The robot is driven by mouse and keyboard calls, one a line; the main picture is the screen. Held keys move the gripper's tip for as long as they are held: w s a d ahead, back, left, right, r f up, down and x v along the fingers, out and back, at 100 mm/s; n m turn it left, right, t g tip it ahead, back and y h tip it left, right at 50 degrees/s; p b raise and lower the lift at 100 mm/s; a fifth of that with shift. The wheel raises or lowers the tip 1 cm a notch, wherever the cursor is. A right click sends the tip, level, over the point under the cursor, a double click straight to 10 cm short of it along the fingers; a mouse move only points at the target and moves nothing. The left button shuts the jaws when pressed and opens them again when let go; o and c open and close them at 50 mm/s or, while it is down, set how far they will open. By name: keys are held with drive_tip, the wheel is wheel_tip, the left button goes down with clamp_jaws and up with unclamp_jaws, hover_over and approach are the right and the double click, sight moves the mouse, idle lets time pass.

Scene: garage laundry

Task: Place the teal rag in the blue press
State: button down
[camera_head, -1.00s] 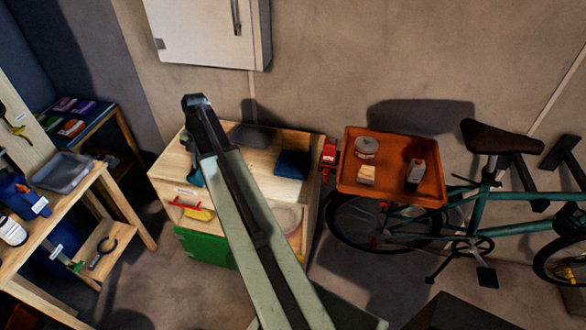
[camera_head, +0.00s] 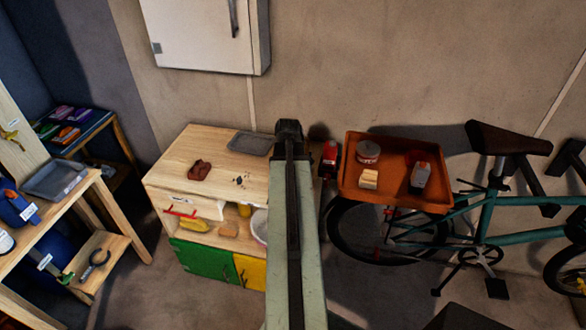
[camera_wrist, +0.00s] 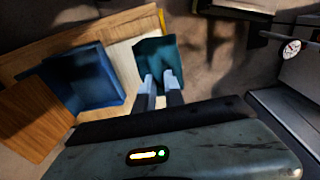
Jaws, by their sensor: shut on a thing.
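My gripper (camera_wrist: 160,82) is shut on the teal rag (camera_wrist: 157,52) in the wrist view. The rag spreads out beyond the fingertips. The blue press (camera_wrist: 88,82) lies to the left of the rag in that view, on a wooden top. A strip of pale wood shows between rag and press, so they appear apart. I cannot tell the rag's height above the wood. In the head view my arm hides the press, the rag and my fingers.
The wooden cabinet top (camera_head: 185,152) bears a dark red cloth (camera_head: 199,170) and a grey tray (camera_head: 249,143). An orange tray (camera_head: 388,197) with a tin and other items stands to the right, by a bicycle (camera_head: 487,235). A white wall cabinet (camera_head: 203,32) hangs above.

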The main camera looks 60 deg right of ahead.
drive_tip(key=w+d, duration=0.1)
drive_tip(key=d, duration=0.2)
drive_tip(key=w+d, duration=0.1)
drive_tip(key=d, duration=0.3)
drive_tip(key=w+d, duration=0.1)
drive_tip(key=d, duration=0.3)
drive_tip(key=shift+w+d, duration=0.1)
drive_tip(key=shift+w, duration=0.25)
drive_tip(key=d, duration=0.2)
drive_tip(key=w+d, duration=0.1)
drive_tip(key=shift+w+d+f+b, duration=0.1)
drive_tip(key=shift+d+f+b, duration=0.2)
drive_tip(key=shift+d+f, duration=0.1)
drive_tip(key=shift+a, duration=0.15)
drive_tip(key=shift+a+f+b, duration=0.1)
drive_tip(key=shift+f+b, duration=0.35)
drive_tip(key=shift+b, duration=0.1)
drive_tip(key=c, duration=1.4)
unclamp_jaws()
drive_tip(key=shift+s+a, duration=0.1)
drive_tip(key=shift+s, duration=0.1)
drive_tip(key=shift+c, duration=0.2)
